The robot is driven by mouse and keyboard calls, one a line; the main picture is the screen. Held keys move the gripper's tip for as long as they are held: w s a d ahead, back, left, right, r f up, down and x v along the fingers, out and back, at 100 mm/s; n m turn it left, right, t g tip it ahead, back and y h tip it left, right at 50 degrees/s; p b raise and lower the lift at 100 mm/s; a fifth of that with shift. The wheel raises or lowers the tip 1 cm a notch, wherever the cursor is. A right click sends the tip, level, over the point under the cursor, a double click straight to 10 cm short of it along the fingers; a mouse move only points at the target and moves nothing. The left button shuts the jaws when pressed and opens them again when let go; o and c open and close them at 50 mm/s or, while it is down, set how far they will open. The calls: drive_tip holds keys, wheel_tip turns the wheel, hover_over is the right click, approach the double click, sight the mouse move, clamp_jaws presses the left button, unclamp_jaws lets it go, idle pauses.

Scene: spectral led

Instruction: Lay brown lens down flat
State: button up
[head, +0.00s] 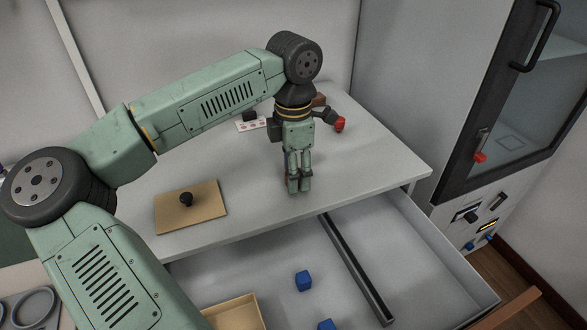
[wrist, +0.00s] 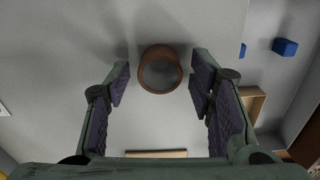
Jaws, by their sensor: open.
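The brown lens (wrist: 146,80) shows in the wrist view as a brown ring around a grey centre. It is just ahead of my gripper's fingertips and between their lines, with a gap on each side. My gripper (wrist: 161,84) is open and empty. In the head view my gripper (head: 298,187) points down over the white table top, near its front edge. There, the lens is mostly or wholly hidden by the fingers; only a small reddish-brown sliver shows beside them. I cannot tell whether the lens touches the table.
A tan board (head: 207,213) with a black knob lies left of my gripper. An open drawer (head: 420,255) below holds blue cubes (head: 302,281), a dark rail and a tan tray (head: 235,312). A small card (head: 250,125) lies behind; a cabinet (head: 440,110) stands right.

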wheel_tip(320, 180, up, 12)
drive_tip(key=shift+r+b, duration=0.2)
drive_tip(key=shift+b, duration=0.1)
idle(0.5)
idle(0.4)
